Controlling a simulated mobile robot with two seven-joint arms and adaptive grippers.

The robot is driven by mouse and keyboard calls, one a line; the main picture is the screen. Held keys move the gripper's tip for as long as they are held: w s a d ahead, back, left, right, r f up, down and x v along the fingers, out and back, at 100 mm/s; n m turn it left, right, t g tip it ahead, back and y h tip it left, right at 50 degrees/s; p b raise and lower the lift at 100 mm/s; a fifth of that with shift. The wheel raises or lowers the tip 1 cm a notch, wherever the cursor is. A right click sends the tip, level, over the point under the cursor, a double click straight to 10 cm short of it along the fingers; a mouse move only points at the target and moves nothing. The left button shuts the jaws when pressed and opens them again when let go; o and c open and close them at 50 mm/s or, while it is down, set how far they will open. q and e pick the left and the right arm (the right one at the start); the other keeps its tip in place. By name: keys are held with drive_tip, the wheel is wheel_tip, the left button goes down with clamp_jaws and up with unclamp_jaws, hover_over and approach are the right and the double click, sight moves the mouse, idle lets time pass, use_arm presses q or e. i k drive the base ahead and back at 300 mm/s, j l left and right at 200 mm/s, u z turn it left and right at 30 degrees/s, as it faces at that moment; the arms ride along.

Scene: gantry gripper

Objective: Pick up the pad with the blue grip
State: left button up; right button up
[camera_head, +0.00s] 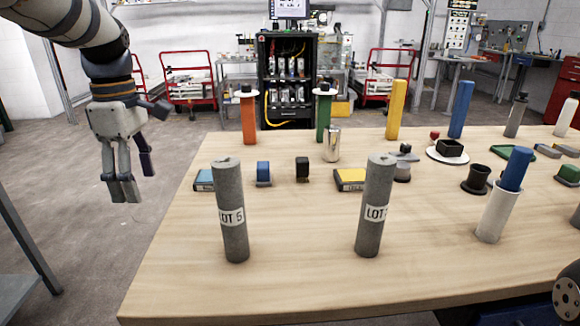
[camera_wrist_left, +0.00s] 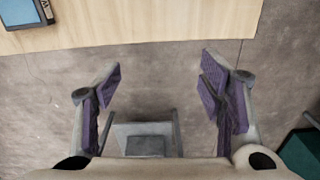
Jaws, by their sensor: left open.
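A small upright block with a blue grip (camera_head: 263,172), apparently the pad, stands on the table's left part, between a flat blue-topped box and a black block. Its underside is too small to make out. My left gripper (camera_head: 134,178) hangs off the table's left edge over the floor, fingers down, open and empty, well apart from the pad. In the left wrist view its fingers (camera_wrist_left: 162,88) are spread with only floor between them. The pad is not in that view. My right gripper is not in view.
The blue-topped box (camera_head: 204,181) lies near the table's (camera_head: 290,270) left edge; it also shows in the left wrist view (camera_wrist_left: 24,12). A black block (camera_head: 302,168) and yellow box (camera_head: 349,179) stand to the right. Two grey LOT cylinders (camera_head: 230,212) (camera_head: 375,207) stand in front.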

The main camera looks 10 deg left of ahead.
sight(263, 175)
drive_tip(key=i+l, duration=0.7)
drive_tip(key=i, duration=0.2)
